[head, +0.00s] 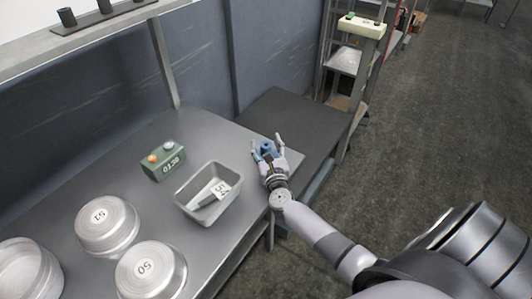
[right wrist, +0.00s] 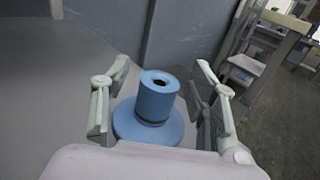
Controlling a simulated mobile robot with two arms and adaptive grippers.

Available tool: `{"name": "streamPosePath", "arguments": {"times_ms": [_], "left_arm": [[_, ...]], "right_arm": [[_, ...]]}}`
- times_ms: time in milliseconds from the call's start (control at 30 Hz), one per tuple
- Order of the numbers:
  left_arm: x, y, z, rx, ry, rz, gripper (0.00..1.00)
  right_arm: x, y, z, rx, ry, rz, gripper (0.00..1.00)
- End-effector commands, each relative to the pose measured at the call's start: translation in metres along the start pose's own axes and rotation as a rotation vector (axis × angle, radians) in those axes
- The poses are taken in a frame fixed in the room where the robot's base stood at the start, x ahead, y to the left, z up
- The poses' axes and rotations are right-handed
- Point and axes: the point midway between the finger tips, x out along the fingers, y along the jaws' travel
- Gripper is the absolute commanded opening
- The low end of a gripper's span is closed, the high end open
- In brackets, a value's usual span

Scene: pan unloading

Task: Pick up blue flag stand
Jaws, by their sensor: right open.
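The blue flag stand (right wrist: 153,101) is a short cylinder with a hole in its top on a wider round base. It stands upright on the grey metal table, near the table's right end. In the head view the blue flag stand (head: 267,147) shows between the fingers of my right gripper (head: 267,146). In the right wrist view my right gripper (right wrist: 160,100) is open, with one finger on each side of the stand and a gap visible around its upper part. The lower front of the base is hidden by the gripper body. My left gripper is not in view.
A metal tray (head: 181,207) holding a tag marked 54 stands left of my right gripper. A green box (head: 163,163) with buttons is behind it. Round pans (head: 107,222) fill the table's left side. A dark lower surface (head: 290,115) lies beyond the table's end.

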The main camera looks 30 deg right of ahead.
Motion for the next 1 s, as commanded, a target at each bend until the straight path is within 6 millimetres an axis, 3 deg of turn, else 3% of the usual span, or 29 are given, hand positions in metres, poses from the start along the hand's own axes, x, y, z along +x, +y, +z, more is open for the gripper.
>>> {"name": "streamPosePath", "arguments": {"times_ms": [267,1000], "left_arm": [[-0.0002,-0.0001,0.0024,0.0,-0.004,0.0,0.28],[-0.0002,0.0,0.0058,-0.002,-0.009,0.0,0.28]], "right_arm": [[0.0039,-0.0001,-0.0007,0.001,0.001,0.0,0.54],[0.0036,0.0,-0.0005,0.001,0.001,0.0,0.05]]}}
